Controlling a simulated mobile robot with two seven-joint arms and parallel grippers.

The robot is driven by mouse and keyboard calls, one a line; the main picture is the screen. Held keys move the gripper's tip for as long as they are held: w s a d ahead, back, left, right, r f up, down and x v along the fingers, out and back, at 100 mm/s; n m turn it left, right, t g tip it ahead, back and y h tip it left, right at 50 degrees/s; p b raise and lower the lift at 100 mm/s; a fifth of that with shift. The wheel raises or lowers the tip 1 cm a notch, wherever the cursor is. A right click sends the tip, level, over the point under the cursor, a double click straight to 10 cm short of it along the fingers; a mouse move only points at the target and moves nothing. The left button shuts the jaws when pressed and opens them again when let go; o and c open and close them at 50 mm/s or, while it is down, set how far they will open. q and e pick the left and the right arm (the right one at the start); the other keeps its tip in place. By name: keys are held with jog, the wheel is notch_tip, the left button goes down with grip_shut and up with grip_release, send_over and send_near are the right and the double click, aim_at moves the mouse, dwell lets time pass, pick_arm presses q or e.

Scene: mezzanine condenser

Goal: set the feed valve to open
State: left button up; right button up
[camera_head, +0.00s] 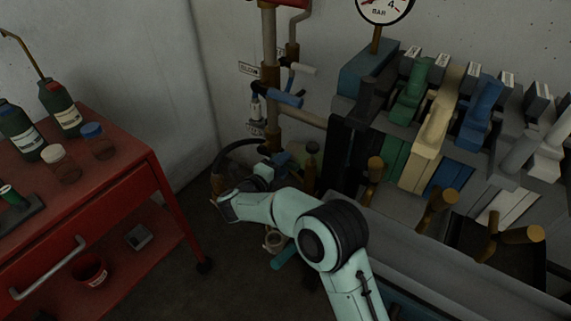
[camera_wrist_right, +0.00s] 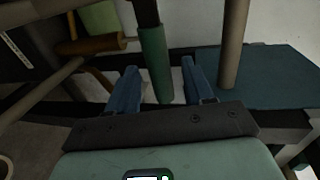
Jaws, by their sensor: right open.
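My right gripper (camera_head: 290,159) is low by the pipework, beside an upright dark green handle (camera_head: 312,147). In the right wrist view my open gripper (camera_wrist_right: 158,65) has its two blue fingers apart, with a green handle (camera_wrist_right: 156,65) between them. I cannot tell whether the fingers touch it. My left gripper is not in view.
A red cart (camera_head: 120,172) with bottles stands at the left. A lever bank with green (camera_head: 410,92), cream (camera_head: 438,125) and blue (camera_head: 480,110) levers fills the right. A brown knob (camera_wrist_right: 90,45) is close to the left finger. Bare floor lies between cart and pipework.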

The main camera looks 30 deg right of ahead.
jog(key=shift+x, duration=1.1)
grip_shut()
